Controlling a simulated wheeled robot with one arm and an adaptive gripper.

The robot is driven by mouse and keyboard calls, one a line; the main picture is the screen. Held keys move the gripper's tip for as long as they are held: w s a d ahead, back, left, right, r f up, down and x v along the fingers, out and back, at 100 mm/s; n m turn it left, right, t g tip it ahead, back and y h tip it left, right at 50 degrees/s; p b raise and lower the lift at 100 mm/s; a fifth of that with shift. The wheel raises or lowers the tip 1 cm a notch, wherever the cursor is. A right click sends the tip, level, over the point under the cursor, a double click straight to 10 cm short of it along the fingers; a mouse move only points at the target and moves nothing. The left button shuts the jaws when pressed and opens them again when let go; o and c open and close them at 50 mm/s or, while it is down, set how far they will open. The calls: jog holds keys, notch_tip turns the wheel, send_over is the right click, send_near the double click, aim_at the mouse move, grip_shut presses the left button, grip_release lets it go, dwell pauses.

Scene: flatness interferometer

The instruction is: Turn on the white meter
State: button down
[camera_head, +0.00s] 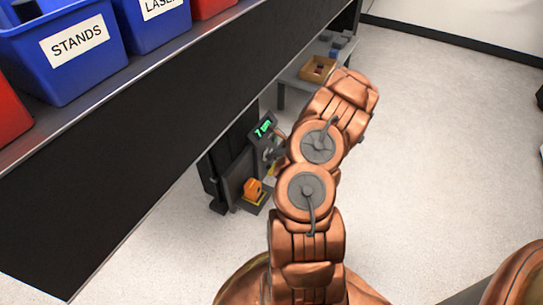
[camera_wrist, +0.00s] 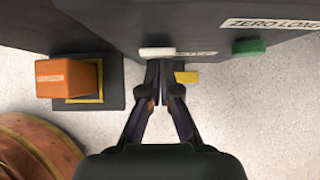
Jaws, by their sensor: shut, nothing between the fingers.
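A dark unit (camera_wrist: 205,22) fills the top of the wrist view. A small white bar-shaped part (camera_wrist: 157,52) is on its edge, beside a partly hidden pale label. A green part (camera_wrist: 249,47) is farther right, under a label starting "ZERO LONG". My gripper (camera_wrist: 160,72) is shut and empty, its fingertips just below the white part; I cannot tell whether they touch. In the head view a dark display (camera_head: 263,129) shows green digits, just left of my arm, which largely hides the gripper. I cannot make out a white meter body.
An orange block (camera_wrist: 68,78) sits on a dark yellow-edged base left of my fingers. A yellow piece (camera_wrist: 187,77) is just right of the fingertips. A long black bench with blue bins (camera_head: 65,50) runs along the left. Pale floor is open at right.

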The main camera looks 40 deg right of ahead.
jog(key=shift+r+p, duration=0.45)
jog(key=shift+r, duration=0.1)
jog(key=s+f+p+v, duration=0.1)
jog(key=p+v, duration=0.5)
jog(key=v, duration=0.6)
jog(key=shift+s+d, duration=0.4)
jog(key=shift+s, duration=0.35)
jog(key=shift+f, duration=0.1)
jog(key=s+f+m+t+y+b, duration=0.1)
jog(key=s+f+m+t+b, duration=0.1)
jog(key=m, duration=0.7)
jog(key=s+d+f+m+t+y+b, duration=0.1)
jog(key=f+m+t+b, duration=0.3)
jog(key=m, duration=0.5)
notch_tip(320, 180, down, 4)
jog(key=shift+s+r+t+y+b, duration=0.1)
jog(key=shift+s+t+y+b, duration=0.4)
jog(key=shift+t, duration=0.7)
